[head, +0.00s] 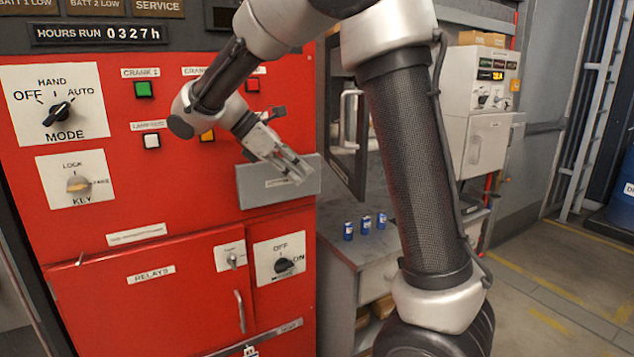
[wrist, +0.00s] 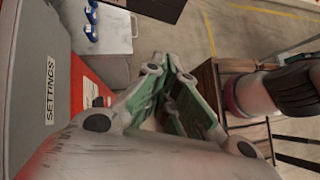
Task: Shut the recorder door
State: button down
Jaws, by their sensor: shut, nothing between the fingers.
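A dark-framed door with a pale bar handle (head: 348,118) stands swung out at the right side of the red panel; I take it for the recorder door, though no label on it is readable. My arm hides part of its right side, and the recorder behind it is mostly hidden. My gripper (head: 297,170) is shut and empty, in front of the grey settings cover (head: 262,190), left of and below the door's handle, apart from the door. In the wrist view my gripper's green-sided fingers (wrist: 172,75) come together at their tips, with nothing between them.
The grey cover with a SETTINGS label shows close at left in the wrist view (wrist: 50,120). Several blue cylinders (head: 365,222) stand on a low grey cabinet (head: 345,250) under the door. A white instrument cabinet (head: 485,140) stands behind at right. The floor (head: 560,290) at right is clear.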

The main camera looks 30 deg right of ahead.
jog(key=d+r+x, duration=0.2)
jog(key=x, duration=0.9)
jog(key=shift+s+d+f, duration=0.2)
jog(key=shift+s, duration=0.2)
